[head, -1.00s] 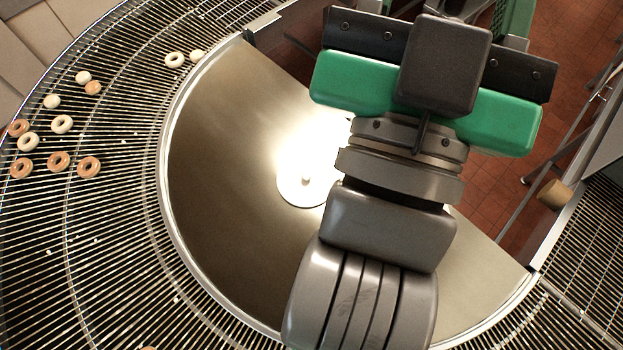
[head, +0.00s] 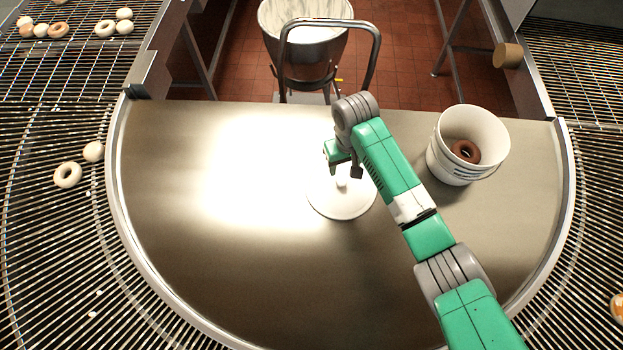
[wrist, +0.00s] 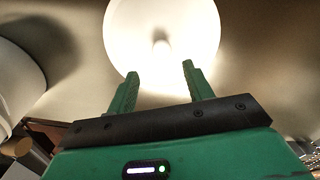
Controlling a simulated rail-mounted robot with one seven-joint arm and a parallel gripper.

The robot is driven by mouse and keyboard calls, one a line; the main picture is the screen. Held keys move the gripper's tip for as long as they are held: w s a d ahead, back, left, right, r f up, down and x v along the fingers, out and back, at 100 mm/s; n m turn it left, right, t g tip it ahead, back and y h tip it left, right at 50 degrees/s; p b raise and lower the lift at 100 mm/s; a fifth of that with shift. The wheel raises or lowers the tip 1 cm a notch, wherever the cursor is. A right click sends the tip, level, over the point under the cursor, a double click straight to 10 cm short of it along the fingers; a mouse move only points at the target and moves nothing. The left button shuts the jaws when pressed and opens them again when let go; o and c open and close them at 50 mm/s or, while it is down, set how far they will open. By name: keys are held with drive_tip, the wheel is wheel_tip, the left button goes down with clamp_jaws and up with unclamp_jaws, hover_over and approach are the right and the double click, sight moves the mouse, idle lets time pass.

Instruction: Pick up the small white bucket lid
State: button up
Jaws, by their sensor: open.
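The small white bucket lid (head: 336,205) lies flat on the steel table, a round disc with a small knob in its middle. It also shows in the wrist view (wrist: 150,22), bright, with its knob above the gap between my fingers. My gripper (head: 343,170) is open and empty, pointing down just above the knob, and hides part of the lid's far side. In the wrist view my two green fingers (wrist: 159,72) are spread apart at the lid's near edge. I cannot tell whether they touch it.
A white bucket (head: 449,163) with a brown doughnut (head: 465,151) inside stands right of the lid. Wire racks (head: 50,220) with doughnuts curve around the table. A mixing bowl (head: 290,45) stands beyond its far edge. The table's left half is clear.

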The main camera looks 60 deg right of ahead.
sight(342, 181)
drive_tip(key=shift+s+f, duration=0.25)
drive_tip(key=shift+f, duration=0.75)
drive_tip(key=f, duration=0.3)
drive_tip(key=f+b, duration=0.1)
drive_tip(key=f, duration=0.1)
drive_tip(key=shift+w+a+f, duration=0.15)
drive_tip(key=shift+a+f, duration=0.15)
drive_tip(key=shift+a, duration=0.05)
drive_tip(key=c, duration=1)
drive_tip(key=shift+r, duration=0.15)
